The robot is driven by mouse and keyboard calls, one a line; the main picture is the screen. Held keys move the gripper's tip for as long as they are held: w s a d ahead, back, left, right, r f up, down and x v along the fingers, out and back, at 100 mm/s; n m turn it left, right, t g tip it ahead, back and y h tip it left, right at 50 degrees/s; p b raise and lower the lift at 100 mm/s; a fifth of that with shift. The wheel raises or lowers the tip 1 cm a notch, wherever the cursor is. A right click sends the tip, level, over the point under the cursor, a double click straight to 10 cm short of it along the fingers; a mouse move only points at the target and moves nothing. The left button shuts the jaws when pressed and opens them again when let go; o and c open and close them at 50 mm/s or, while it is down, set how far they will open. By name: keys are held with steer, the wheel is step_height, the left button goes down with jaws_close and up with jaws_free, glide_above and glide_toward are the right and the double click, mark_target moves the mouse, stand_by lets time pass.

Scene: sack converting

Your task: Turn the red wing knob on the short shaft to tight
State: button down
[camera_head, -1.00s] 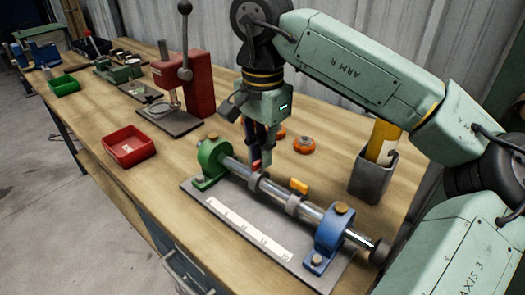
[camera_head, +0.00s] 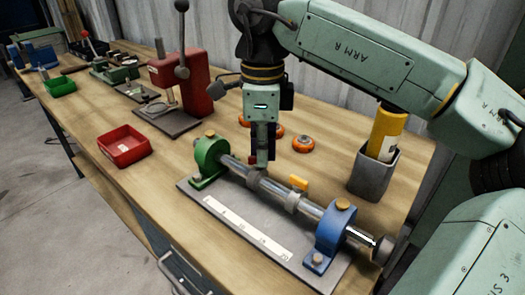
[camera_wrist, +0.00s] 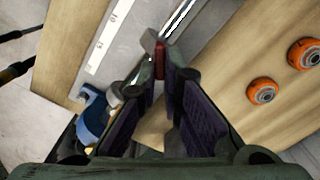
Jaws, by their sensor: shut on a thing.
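The short shaft (camera_head: 320,211) runs between a green bracket (camera_head: 208,160) and a blue bracket (camera_head: 331,236) on a grey base plate. My gripper (camera_head: 262,163) points down over the grey collar nearer the green bracket. In the wrist view the red wing knob (camera_wrist: 160,60) sits between my fingertips (camera_wrist: 160,70), which are shut on it. In the head view my fingers hide most of the knob. A second collar (camera_head: 291,201) farther along the shaft carries an orange-yellow wing knob (camera_head: 299,183).
Orange-rimmed wheels (camera_head: 303,144) lie on the bench behind the shaft. A grey holder (camera_head: 373,172) with a yellow cylinder (camera_head: 386,134) stands at the right. A red tray (camera_head: 125,147) and a red press (camera_head: 183,88) are at the left. A white scale strip (camera_head: 248,229) lies in front.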

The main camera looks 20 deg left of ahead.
steer(key=m, duration=0.3)
steer(key=shift+s+m, duration=0.15)
steer(key=shift+m, duration=0.25)
steer(key=shift+s+m+b, duration=0.15)
steer(key=shift+m+b, duration=0.35)
steer(key=shift+m, duration=1.2)
steer(key=c, duration=1.7)
jaws_free()
steer(key=shift+r, duration=0.1)
step_height(320, 180, up, 7)
steer(key=shift+r, duration=0.15)
